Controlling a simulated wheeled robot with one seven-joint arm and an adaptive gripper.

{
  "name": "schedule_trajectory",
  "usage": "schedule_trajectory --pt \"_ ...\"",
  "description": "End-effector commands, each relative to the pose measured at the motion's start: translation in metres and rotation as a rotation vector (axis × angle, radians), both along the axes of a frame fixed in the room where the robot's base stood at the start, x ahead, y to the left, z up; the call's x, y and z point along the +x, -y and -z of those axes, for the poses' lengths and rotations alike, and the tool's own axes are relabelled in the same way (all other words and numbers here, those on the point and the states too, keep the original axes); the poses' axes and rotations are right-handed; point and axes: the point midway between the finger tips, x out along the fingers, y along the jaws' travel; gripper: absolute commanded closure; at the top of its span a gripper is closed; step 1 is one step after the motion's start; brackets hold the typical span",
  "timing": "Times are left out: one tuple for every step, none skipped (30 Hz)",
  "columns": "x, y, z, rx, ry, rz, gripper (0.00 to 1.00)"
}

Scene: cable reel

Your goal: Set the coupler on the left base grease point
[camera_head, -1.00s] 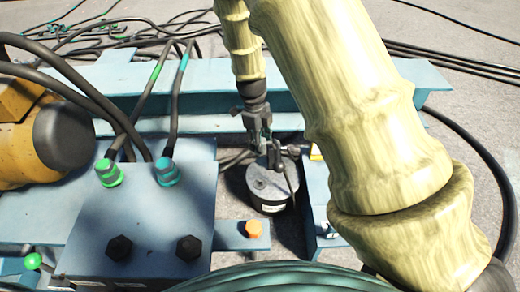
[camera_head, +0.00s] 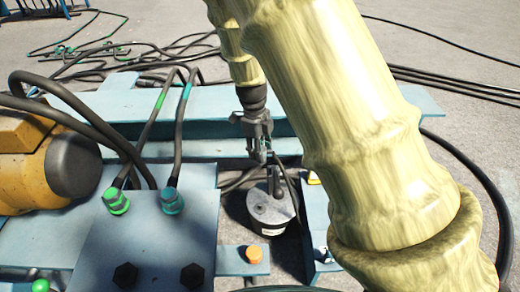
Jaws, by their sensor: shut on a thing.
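My gripper (camera_head: 262,150) hangs at the end of my arm in front of the blue beam. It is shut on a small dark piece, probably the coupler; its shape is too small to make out. Below the gripper stands a grey cylindrical canister (camera_head: 268,212) with a dark upright fitting on top and a pale label. A thin dark line runs down beside it. An orange cap (camera_head: 253,254) sits on a blue bracket left of and nearer than the canister. I cannot tell which spot is the left base grease point.
A blue block (camera_head: 150,235) with green and teal hose fittings and black bolts stands at left. A yellow motor (camera_head: 30,165) is beyond its left side. The blue beam (camera_head: 330,135) crosses behind. Black hoses (camera_head: 135,45) lie on the floor. My arm covers much of the right.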

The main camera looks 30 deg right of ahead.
Motion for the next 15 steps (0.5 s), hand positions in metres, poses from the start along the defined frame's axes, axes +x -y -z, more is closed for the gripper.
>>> schedule_trajectory --pt "0.000 0.000 -0.005 0.000 0.000 0.000 0.91" --pt "0.000 0.000 -0.006 0.000 0.000 0.000 0.91" --pt "0.000 0.000 -0.007 0.000 0.000 0.000 0.91" --pt "0.000 0.000 -0.008 0.000 0.000 0.000 0.91" --pt "0.000 0.000 -0.009 0.000 0.000 0.000 0.91" --pt "0.000 0.000 -0.011 0.000 0.000 0.000 0.91" --pt "0.000 0.000 -0.012 0.000 0.000 0.000 0.91" --pt "0.000 0.000 -0.013 -0.001 0.001 0.000 0.91" --pt "0.000 0.000 -0.014 -0.001 0.001 0.000 0.91" --pt "0.000 0.000 -0.016 -0.001 0.001 0.000 0.91" --pt "0.000 0.000 -0.017 -0.001 0.001 0.000 0.91" --pt "0.000 0.000 -0.018 -0.001 0.001 0.000 0.91" --pt "0.000 0.000 -0.019 -0.001 0.001 0.000 0.91" --pt "0.000 0.000 -0.021 -0.001 0.001 0.000 0.91" --pt "0.000 0.000 -0.022 -0.001 0.000 0.000 0.91"
